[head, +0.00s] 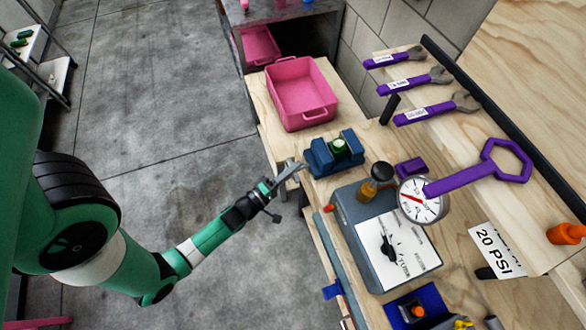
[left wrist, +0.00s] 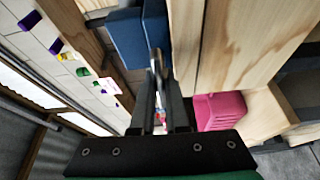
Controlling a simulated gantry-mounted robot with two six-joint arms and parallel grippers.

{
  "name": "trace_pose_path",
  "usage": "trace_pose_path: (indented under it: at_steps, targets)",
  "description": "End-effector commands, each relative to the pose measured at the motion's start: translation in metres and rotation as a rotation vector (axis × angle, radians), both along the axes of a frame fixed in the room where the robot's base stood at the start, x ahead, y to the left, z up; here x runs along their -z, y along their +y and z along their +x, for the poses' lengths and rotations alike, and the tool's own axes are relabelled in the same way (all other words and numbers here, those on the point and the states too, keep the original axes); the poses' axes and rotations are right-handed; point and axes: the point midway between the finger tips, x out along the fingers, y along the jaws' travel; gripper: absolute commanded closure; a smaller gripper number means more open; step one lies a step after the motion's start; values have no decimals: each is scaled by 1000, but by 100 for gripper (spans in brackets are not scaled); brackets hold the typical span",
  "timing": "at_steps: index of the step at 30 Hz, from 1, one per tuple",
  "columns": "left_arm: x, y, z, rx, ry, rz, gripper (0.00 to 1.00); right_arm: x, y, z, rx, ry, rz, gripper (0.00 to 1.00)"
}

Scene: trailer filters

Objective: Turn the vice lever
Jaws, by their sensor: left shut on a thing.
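The blue vice (head: 320,157) is mounted at the near edge of the wooden workbench, with a green and white part (head: 339,147) between its jaws. My left gripper (head: 290,173) is at the front of the vice, beside the bench edge. In the left wrist view, the gripper's dark fingers (left wrist: 158,90) are closed around the silver vice lever (left wrist: 155,58), just below the blue vice body (left wrist: 155,28). The fingers hide part of the lever. My right gripper is not in view.
A pink bin (head: 302,92) stands on the bench behind the vice. A grey box with a dial (head: 386,245) and a round gauge (head: 421,203) stand to the right. Open concrete floor (head: 170,120) lies left of the bench.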

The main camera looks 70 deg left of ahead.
Motion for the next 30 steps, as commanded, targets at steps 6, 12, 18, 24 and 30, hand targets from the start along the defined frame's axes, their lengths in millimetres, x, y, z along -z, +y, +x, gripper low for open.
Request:
trace_pose_path:
  at_steps: [6,12,18,24,30]
  targets:
    - [3,1,0,-1,2,130,100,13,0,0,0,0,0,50]
    - [3,1,0,-1,7,307,100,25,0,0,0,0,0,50]
    - [3,1,0,-3,12,499,100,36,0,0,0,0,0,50]
    - [3,1,0,-3,18,689,100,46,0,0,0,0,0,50]
    - [3,1,0,-3,22,880,100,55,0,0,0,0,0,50]
